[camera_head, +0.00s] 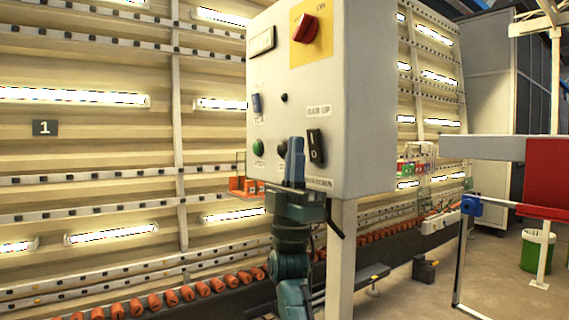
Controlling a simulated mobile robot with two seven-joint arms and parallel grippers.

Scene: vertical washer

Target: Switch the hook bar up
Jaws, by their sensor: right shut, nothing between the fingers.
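The grey control box (345,65) stands on a post in the middle of the view. A black rocker switch (316,146) sits on the lower right of its face, under a small label (318,111) that seems to read "BAR UP". Another label (319,184) below it is partly hidden and hard to read. My right gripper (295,160) points up in front of the lower panel, just left of the rocker switch. Its fingers are shut and empty, and I cannot tell whether they touch the panel. My left gripper is not in view.
A lit washer wall (90,150) with orange rollers stands behind. A green bin (537,251) stands at right on open floor.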

